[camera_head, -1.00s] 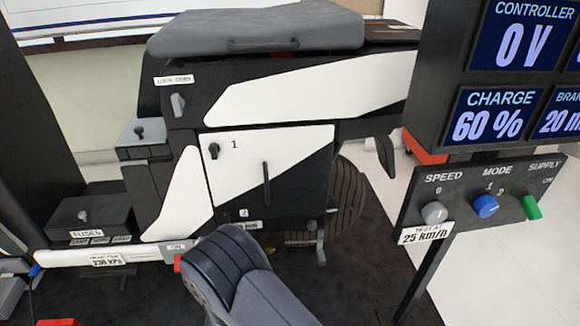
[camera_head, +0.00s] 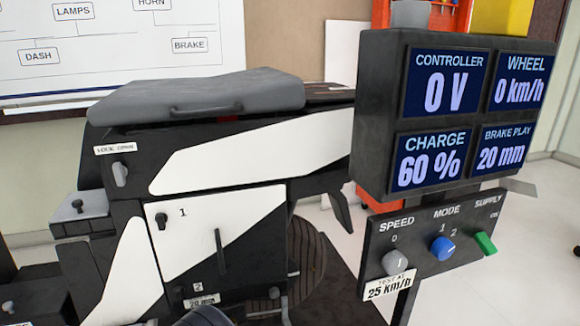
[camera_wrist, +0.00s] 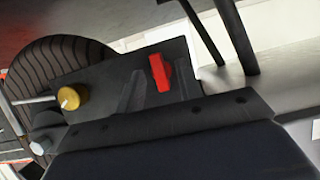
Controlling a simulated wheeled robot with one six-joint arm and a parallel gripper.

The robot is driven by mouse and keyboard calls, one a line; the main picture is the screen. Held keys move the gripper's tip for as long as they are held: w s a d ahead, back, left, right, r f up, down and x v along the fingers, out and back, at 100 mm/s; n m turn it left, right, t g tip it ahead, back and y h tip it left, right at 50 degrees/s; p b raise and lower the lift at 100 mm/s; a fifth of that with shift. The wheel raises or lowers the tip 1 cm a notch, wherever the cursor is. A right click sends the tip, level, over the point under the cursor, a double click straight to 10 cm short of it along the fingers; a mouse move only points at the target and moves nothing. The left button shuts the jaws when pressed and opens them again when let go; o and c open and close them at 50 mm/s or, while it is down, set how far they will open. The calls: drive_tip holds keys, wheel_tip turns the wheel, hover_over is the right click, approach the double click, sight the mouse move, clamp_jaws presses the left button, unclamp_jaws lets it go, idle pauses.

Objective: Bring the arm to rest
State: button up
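In the head view only a dark rounded piece of my arm (camera_head: 205,318) shows at the bottom edge, in front of the black-and-white chassis rig (camera_head: 185,235). No gripper fingers show there. In the wrist view a large dark block (camera_wrist: 190,150) with small bolt-like dots fills the bottom; I cannot tell whether it is part of my gripper. No fingertips can be made out, and no held object shows. Beyond the block are a ribbed black tyre (camera_wrist: 60,65), a brass-coloured knob (camera_wrist: 70,97) and a red piece (camera_wrist: 160,73) on a dark plate.
A display (camera_head: 455,115) at the right reads 0 V, 0 km/h, 60 % and 20 mm. Below it is a panel (camera_head: 430,240) with grey, blue and green controls. A grey seat (camera_head: 200,95) tops the rig. Pale floor (camera_head: 525,270) lies open at the right.

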drive_tip(key=shift+s, duration=0.1)
drive_tip(key=p+v, duration=0.4)
drive_tip(key=v, duration=0.6)
drive_tip(key=w+a+f+m+y+b, duration=0.2)
drive_tip(key=w+f+m+y+b, duration=0.2)
drive_tip(key=w+m+b, duration=0.2)
drive_tip(key=shift+w+m+y+b, duration=0.3)
drive_tip(key=shift+w+m+b, duration=0.1)
drive_tip(key=shift+w+b, duration=1.1)
